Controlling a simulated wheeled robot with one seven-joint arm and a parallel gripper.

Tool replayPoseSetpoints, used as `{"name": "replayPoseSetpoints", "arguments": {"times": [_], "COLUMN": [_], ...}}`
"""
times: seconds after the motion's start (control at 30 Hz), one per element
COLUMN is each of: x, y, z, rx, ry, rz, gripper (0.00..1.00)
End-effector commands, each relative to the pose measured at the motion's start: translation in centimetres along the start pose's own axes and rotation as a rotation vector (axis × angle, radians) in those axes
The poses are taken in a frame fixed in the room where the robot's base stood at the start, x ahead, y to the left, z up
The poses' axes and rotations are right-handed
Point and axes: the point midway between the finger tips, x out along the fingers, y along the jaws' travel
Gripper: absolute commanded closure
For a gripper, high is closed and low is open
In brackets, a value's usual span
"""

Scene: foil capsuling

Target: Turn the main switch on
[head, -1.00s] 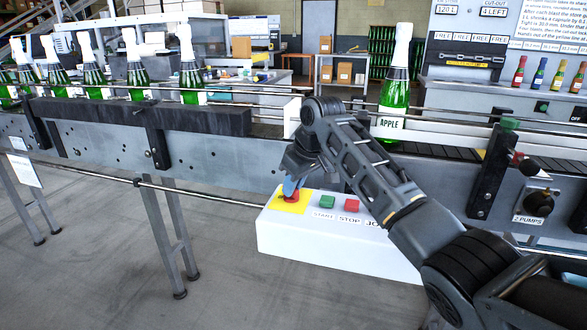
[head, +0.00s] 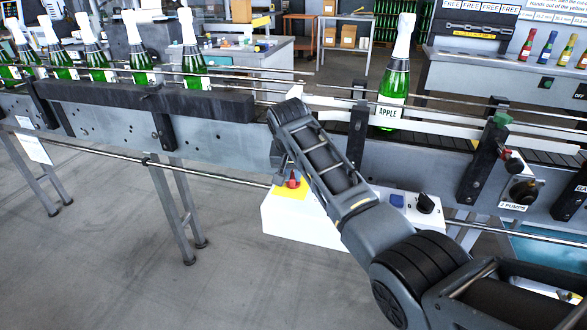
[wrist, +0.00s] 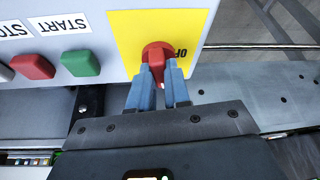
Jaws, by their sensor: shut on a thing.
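The main switch is a red rotary knob (wrist: 158,50) on a yellow plate (wrist: 127,40), at the left end of a white control box (head: 300,222). In the head view the red knob (head: 293,182) shows just below my wrist. In the wrist view the word OFF reads upside down at the knob's right. My gripper (wrist: 159,82) has its two blue fingers on either side of the knob's red grip and is shut on it. The fingers hide part of the grip, so its exact angle is hard to tell.
A green START button (wrist: 80,63) and a red STOP button (wrist: 33,67) sit beside the switch; my arm hides them in the head view. A blue button (head: 397,200) and black knob (head: 427,204) are farther right. The conveyor (head: 225,140) with green bottles runs behind.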

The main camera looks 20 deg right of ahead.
Motion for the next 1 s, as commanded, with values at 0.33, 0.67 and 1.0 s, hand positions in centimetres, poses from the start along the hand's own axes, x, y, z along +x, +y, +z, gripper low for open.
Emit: {"name": "replayPoseSetpoints", "arguments": {"times": [0.33,0.67,1.0], "x": [-0.04,0.01,0.00], "y": [-0.16,-0.09,-0.09], "z": [-0.03,-0.05,-0.07], "rx": [0.152,0.190,0.190], "ry": [-0.001,0.000,0.000], "rz": [0.063,0.079,0.078], "gripper": [1.00,1.00,0.78]}}
